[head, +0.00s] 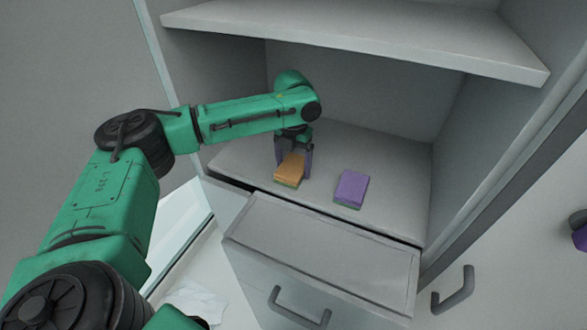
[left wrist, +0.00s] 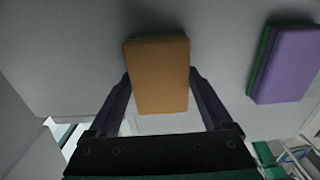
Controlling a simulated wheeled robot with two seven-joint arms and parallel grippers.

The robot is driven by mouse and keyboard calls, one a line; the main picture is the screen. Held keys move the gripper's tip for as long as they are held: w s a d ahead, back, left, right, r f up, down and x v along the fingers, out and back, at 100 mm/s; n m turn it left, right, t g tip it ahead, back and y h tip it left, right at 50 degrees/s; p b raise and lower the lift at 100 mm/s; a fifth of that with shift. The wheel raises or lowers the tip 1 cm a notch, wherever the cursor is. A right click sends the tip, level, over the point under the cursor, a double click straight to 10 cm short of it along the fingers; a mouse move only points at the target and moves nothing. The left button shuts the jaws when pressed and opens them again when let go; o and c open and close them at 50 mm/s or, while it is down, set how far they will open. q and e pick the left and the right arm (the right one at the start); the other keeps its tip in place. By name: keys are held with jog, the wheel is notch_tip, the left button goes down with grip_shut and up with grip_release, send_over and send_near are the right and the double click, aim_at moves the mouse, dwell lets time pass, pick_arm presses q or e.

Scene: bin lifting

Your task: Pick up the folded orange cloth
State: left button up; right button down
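The folded orange cloth (head: 289,168) looks like an orange block with a green underside and lies on the cabinet's lower shelf (head: 390,165). It also shows in the left wrist view (left wrist: 160,75), centred ahead of the fingers. My left gripper (head: 294,163) points down over it, with one finger on each side. In the left wrist view the fingertips are beside the block's side edges, very close; the fingers look open, and a firm hold does not show. At the head view's right edge a dark and purple part (head: 580,237), apparently my right gripper, is cut off.
A purple block (head: 352,187) with a green underside lies to the right on the same shelf. An upper shelf (head: 360,38) overhangs the space. Below the front edge is a drawer (head: 320,255) with a handle. Cabinet walls bound both sides.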

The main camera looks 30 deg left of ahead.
aim_at(292, 167)
pick_arm(q)
jog(key=shift+c, duration=1)
jog(key=shift+w, duration=0.1)
jog(key=shift+r, duration=0.25)
jog(key=r+b, duration=0.2)
jog(key=shift+s+r, duration=0.3)
jog(key=shift+s, duration=0.1)
jog(key=s+b, duration=0.1)
jog(key=s, duration=0.4)
jog(key=s+b, duration=0.2)
jog(key=s, duration=0.4)
jog(key=s+b, duration=0.1)
jog(key=s, duration=0.4)
jog(key=shift+s+d+r+b, duration=0.15)
jog(key=shift+d+b, duration=0.15)
jog(key=shift+d, duration=0.1)
jog(key=shift+s+d, duration=0.1)
jog(key=shift+s, duration=0.4)
